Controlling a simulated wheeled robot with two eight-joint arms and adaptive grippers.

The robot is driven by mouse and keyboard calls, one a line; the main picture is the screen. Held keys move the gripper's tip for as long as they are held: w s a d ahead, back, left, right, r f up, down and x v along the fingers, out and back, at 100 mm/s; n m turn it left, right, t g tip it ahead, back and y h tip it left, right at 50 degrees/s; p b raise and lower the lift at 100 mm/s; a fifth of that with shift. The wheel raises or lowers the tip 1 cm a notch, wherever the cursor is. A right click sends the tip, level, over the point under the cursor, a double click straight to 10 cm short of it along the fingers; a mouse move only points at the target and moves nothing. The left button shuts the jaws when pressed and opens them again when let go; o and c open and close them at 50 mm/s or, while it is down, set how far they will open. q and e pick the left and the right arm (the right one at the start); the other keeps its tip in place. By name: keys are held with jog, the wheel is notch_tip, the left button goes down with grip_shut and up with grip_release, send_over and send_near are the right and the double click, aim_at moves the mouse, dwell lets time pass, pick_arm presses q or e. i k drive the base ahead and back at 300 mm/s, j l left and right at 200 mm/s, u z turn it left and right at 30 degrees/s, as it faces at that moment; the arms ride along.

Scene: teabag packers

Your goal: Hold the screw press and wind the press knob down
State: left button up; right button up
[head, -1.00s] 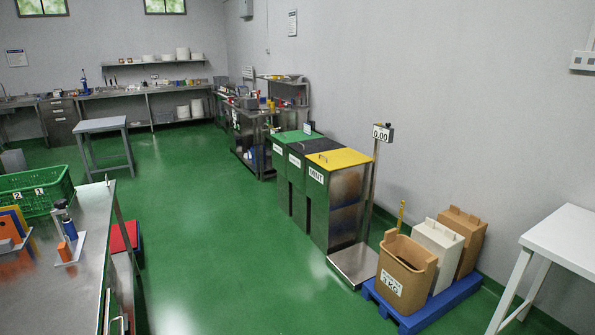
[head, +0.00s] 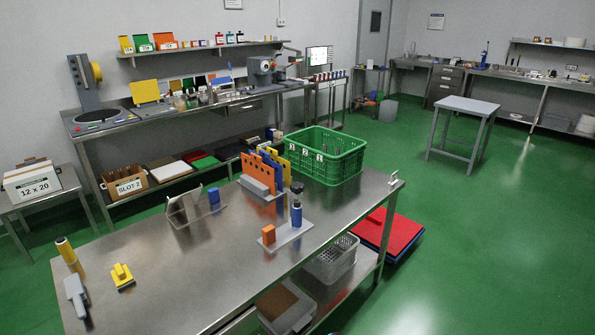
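I cannot tell for sure which thing is the screw press. A small upright blue device (head: 484,54) stands on the far bench at the back right, too small to make out a knob. On the near steel table, a blue cylinder with a dark top (head: 296,212) stands upright on a metal plate (head: 290,238) beside an orange block (head: 268,235). A grey machine (head: 262,72) with a round front part stands on the left wall bench. Neither of my grippers is in view.
The near steel table (head: 200,270) fills the lower left, with a green crate (head: 326,157) at its far end. Red mats (head: 390,240) lie on the floor beside it. A small grey table (head: 463,106) stands further back. The green floor (head: 500,230) at right is clear.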

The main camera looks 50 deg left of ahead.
aim_at(296, 187)
jog(key=i+u, duration=0.2)
jog(key=i, duration=0.35)
jog(key=i+l+u, duration=0.15)
jog(key=i, duration=0.35)
jog(key=i+u, duration=0.2)
jog(key=u, duration=0.25)
jog(key=i+u, duration=0.2)
jog(key=u, duration=0.2)
jog(key=i+l+u, duration=0.1)
jog(key=u, duration=0.35)
jog(key=i, duration=0.15)
